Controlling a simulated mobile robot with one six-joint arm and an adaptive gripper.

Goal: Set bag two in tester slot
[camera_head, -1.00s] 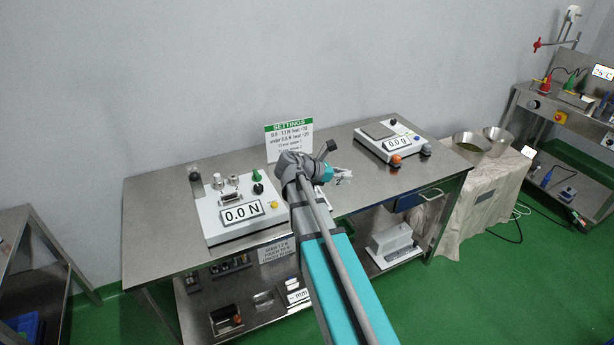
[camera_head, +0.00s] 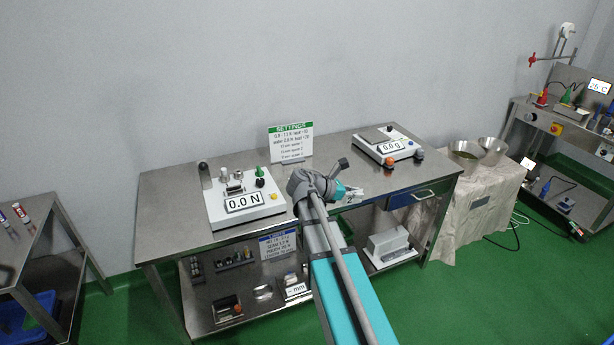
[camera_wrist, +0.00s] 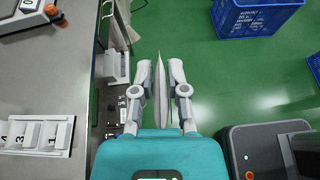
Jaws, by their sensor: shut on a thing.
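The tester, a white box with a "0.0 N" display (camera_head: 242,203), stands on the left of the steel table. A small metal clamp (camera_head: 235,188) is on its top, and I cannot make out its slot clearly. My gripper (camera_head: 354,195) is to the right of the tester, near the table's front edge. In the wrist view my gripper (camera_wrist: 161,72) is shut on a thin pale bag (camera_wrist: 160,100), seen edge-on and upright between the fingers. The bag is well apart from the tester.
A scale (camera_head: 388,145) reading "0.0 g" stands at the table's right. A settings sign (camera_head: 291,142) stands at the back. A holder with numbered tabs (camera_wrist: 37,134) shows in the wrist view. Blue crates (camera_wrist: 255,17) stand on the green floor.

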